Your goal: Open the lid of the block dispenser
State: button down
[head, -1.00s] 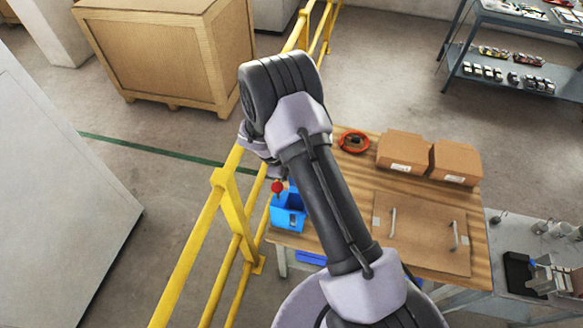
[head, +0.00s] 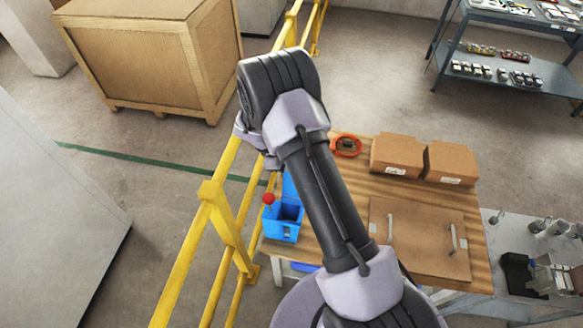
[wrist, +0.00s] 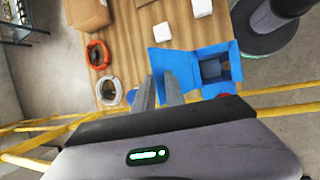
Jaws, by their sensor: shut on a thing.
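The blue block dispenser (head: 283,230) stands on the wooden table near its left edge, with its top opening showing. Its blue lid (head: 289,187) stands raised at the back of the opening. A red ball knob (head: 268,199) is at its left side. In the wrist view the dispenser (wrist: 222,64) lies to the right, with the lid (wrist: 174,64) swung out flat-looking to its left. My gripper (wrist: 161,82) has its fingertips at the lid's edge and is shut on it; the exact contact is hard to see. In the head view my arm hides the gripper.
Yellow railing (head: 227,222) runs close along the table's left side. A red-orange ring (head: 346,145), two cardboard boxes (head: 397,155) and a brown board with handles (head: 415,238) are on the table. Two small white pieces (wrist: 162,32) show in the wrist view.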

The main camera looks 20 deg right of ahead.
jog(key=shift+d, duration=0.1)
jog(key=c, duration=1.8)
grip_release()
jog(key=shift+o, duration=0.8)
jog(key=shift+w+d+f, duration=0.1)
jog(key=shift+w+d, duration=0.05)
jog(key=p+v, duration=0.1)
jog(key=v, duration=1.6)
jog(key=shift+r, duration=0.2)
